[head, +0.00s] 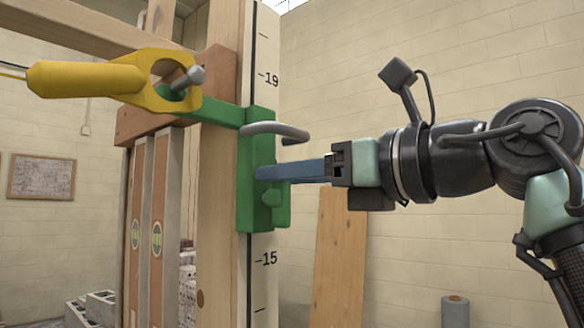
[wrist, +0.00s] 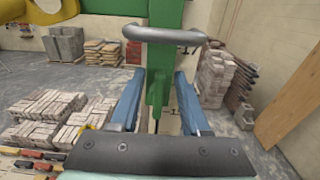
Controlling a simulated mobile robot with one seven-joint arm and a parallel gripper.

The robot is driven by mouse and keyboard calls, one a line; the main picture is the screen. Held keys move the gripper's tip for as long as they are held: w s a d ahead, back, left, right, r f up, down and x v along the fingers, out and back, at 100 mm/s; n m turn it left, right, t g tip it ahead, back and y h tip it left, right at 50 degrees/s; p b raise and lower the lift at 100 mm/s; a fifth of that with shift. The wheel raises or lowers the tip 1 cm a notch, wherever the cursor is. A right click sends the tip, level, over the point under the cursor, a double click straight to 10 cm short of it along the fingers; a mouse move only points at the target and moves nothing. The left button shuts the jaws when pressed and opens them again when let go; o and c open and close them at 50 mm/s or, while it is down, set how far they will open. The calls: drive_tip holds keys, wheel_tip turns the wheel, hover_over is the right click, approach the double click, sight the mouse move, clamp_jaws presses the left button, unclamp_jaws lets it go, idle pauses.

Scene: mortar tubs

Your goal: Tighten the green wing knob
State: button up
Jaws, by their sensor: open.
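The green wing knob (head: 271,198) sits on the front of a green slide bracket (head: 257,130) on a post with a numbered scale. Part of it is hidden behind my near finger in the head view. In the wrist view the wing knob (wrist: 156,92) stands upright between my two blue fingers. My gripper (head: 264,173) is open and reaches in level from the right. In the wrist view my gripper (wrist: 159,78) has a finger on each side of the knob, with gaps showing. I cannot tell whether either fingertip touches the bracket.
A grey bar handle (head: 275,131) juts from the bracket just above my fingers. A yellow tool (head: 95,78) hangs at the upper left around a bolt. A plank (head: 340,255) leans on the wall behind. Brick stacks (wrist: 60,115) stand on the floor.

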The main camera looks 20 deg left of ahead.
drive_tip(key=shift+c, duration=0.3)
clamp_jaws()
drive_tip(key=shift+w+d+f+m+p, duration=0.15)
drive_tip(key=shift+w+f+m+p, duration=0.3)
drive_tip(key=shift+m, duration=2.55)
drive_tip(key=shift+w+d+f+m+p, duration=0.2)
drive_tip(key=shift+w+f+m+p, duration=0.2)
drive_tip(key=shift+m, duration=2.6)
drive_tip(key=shift+w+d+f+m+p, duration=0.15)
drive_tip(key=shift+w+f+m+p, duration=0.3)
drive_tip(key=shift+m, duration=2.55)
drive_tip(key=shift+o, duration=0.3)
unclamp_jaws()
